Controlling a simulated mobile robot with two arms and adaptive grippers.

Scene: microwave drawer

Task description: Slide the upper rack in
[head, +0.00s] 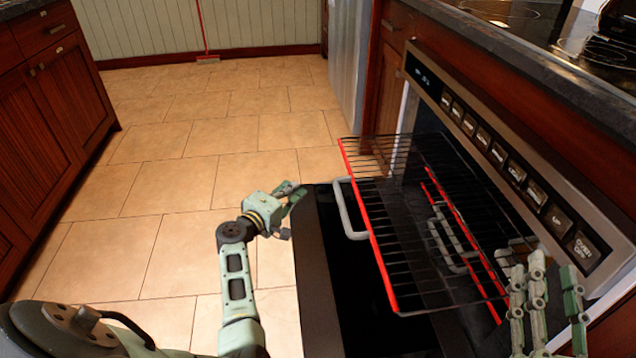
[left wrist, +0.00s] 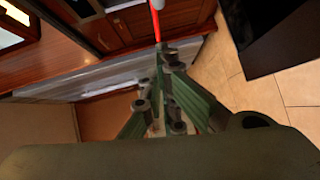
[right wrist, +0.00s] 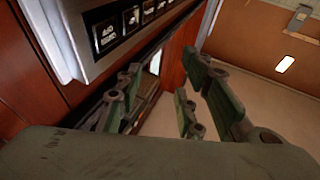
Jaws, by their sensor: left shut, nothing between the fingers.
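The upper rack (head: 372,225), a black wire grid with a red front bar, sticks out of the open oven (head: 415,150) above the lowered dark door (head: 345,290). My left gripper (head: 299,192) is shut and empty, to the left of the rack's red bar and apart from it in the head view. In the left wrist view its closed fingers (left wrist: 165,60) point toward a red bar (left wrist: 156,22); contact cannot be told. My right gripper (head: 555,275) is open and empty at the near right end of the oven front. Its spread fingers show in the right wrist view (right wrist: 165,75).
A pale handle (head: 346,212) stands beside the red bar. Another red bar (head: 460,235) and pale handle show below the grid, perhaps reflected. The button panel (head: 510,165) and stovetop counter (head: 540,60) are above right. Tiled floor (head: 190,190) is clear to the left.

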